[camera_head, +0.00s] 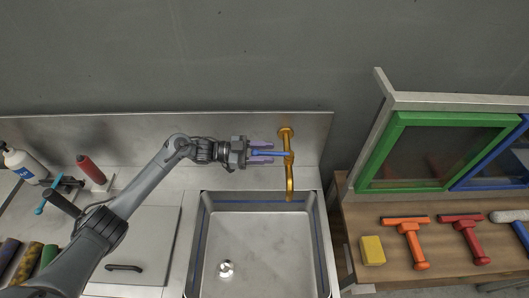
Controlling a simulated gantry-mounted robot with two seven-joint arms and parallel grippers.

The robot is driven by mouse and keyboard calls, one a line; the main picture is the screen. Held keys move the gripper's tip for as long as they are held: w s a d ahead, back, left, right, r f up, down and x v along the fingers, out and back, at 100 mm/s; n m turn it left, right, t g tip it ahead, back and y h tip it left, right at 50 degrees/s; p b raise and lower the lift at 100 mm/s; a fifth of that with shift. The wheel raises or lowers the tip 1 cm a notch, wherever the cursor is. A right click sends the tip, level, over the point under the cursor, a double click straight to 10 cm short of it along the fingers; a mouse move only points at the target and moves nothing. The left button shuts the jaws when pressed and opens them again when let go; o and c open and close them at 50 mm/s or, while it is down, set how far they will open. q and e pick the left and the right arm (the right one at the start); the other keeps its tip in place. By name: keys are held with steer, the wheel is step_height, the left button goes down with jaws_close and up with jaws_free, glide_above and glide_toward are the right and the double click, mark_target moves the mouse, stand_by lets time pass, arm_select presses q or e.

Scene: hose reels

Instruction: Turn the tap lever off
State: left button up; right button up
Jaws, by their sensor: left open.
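The tap (289,177) is a gold, curved spout mounted on the metal backsplash, reaching over the sink. Its blue lever (272,153) sticks out to the left from the tap. My left gripper (271,152) is open, with its purple-tinted fingers above and below the lever in the picture. The lever lies between the fingers; I cannot tell whether either finger touches it. My right gripper is out of view.
The metal sink (194,243) is empty below the tap. A red bottle (91,169) and a white bottle (24,165) stand on the left. A wooden bench (352,221) holds squeegees (408,238), a yellow sponge (372,250) and a green frame (377,158) on the right.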

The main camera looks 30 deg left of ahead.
arm_select(q)
steer(key=b+v, duration=0.1)
steer(key=v, duration=0.9)
steer(key=shift+s+a+b, duration=0.15)
steer(key=shift+a+b, duration=0.15)
steer(key=shift+a, duration=0.1)
